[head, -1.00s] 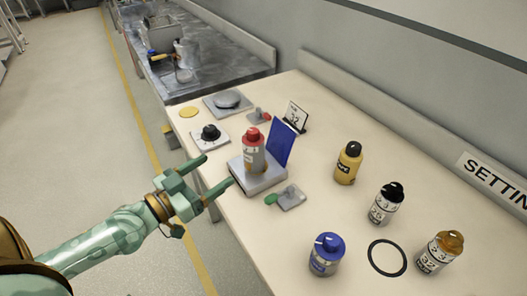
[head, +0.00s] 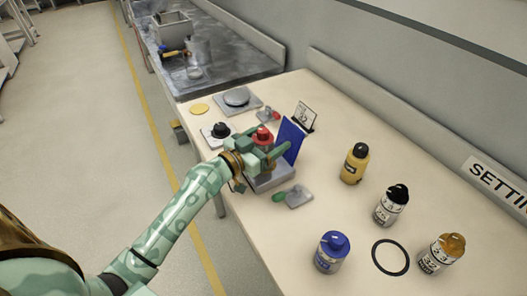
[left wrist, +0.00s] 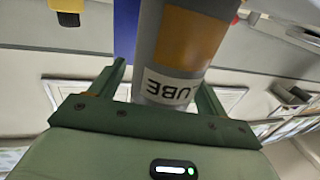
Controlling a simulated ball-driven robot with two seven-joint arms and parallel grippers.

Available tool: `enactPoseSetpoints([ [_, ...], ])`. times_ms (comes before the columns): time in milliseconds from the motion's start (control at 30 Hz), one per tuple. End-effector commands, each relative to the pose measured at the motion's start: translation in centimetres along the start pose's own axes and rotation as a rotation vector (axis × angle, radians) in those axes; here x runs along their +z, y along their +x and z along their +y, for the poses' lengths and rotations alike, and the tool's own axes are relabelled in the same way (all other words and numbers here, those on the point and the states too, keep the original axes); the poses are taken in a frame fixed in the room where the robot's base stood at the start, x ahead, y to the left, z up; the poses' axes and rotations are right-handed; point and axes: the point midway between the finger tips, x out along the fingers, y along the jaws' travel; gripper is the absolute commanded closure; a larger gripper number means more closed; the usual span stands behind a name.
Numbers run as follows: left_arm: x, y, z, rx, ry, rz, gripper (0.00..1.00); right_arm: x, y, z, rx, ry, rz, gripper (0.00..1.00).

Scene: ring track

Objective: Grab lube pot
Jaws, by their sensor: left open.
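The lube pot is a grey bottle with a red cap (head: 262,135) and an orange band. In the head view only its top shows clearly, above a grey block, with my left gripper (head: 264,147) covering its body. In the left wrist view the pot (left wrist: 177,50), with an upside-down "LUBE" label, stands between the two fingers of my left gripper (left wrist: 164,88). The fingers are open, one on each side of it. The pot's base is hidden. My right gripper is not in view.
A blue panel (head: 290,141) stands right behind the pot. A green-knobbed lever (head: 296,196) lies in front of the grey block (head: 271,180). Yellow (head: 355,163), black-capped (head: 391,205), blue (head: 331,252) and amber-capped (head: 440,253) bottles stand to the right, near a black ring (head: 390,257).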

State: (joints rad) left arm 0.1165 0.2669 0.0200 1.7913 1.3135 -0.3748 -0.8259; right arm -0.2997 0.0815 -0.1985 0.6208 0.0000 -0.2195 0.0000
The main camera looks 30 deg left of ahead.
Motion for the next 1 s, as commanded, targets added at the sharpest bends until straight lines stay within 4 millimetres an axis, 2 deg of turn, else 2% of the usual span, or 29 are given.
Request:
enactPoseSetpoints([
  [200,0.0,0.2,0.0,0.0,0.001,-0.001,0.24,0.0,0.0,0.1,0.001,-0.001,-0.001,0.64],
  [233,0.0,0.2,0.0,0.0,0.001,-0.001,0.27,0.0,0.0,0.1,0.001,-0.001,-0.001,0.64],
  [400,0.0,0.1,0.0,0.0,0.001,-0.001,0.74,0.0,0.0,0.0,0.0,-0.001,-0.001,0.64],
  [433,0.0,0.1,0.0,0.0,0.001,-0.001,0.77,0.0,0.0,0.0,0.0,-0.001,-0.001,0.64],
  [767,-0.5,0.1,0.0,0.0,0.001,0.001,0.77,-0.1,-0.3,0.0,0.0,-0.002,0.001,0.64],
  [867,-1.5,0.1,0.0,0.0,0.003,0.003,0.77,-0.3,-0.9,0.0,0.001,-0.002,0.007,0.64],
  [1000,-4.3,0.1,-0.1,-0.001,0.005,0.007,0.77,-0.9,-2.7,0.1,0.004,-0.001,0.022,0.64],
])
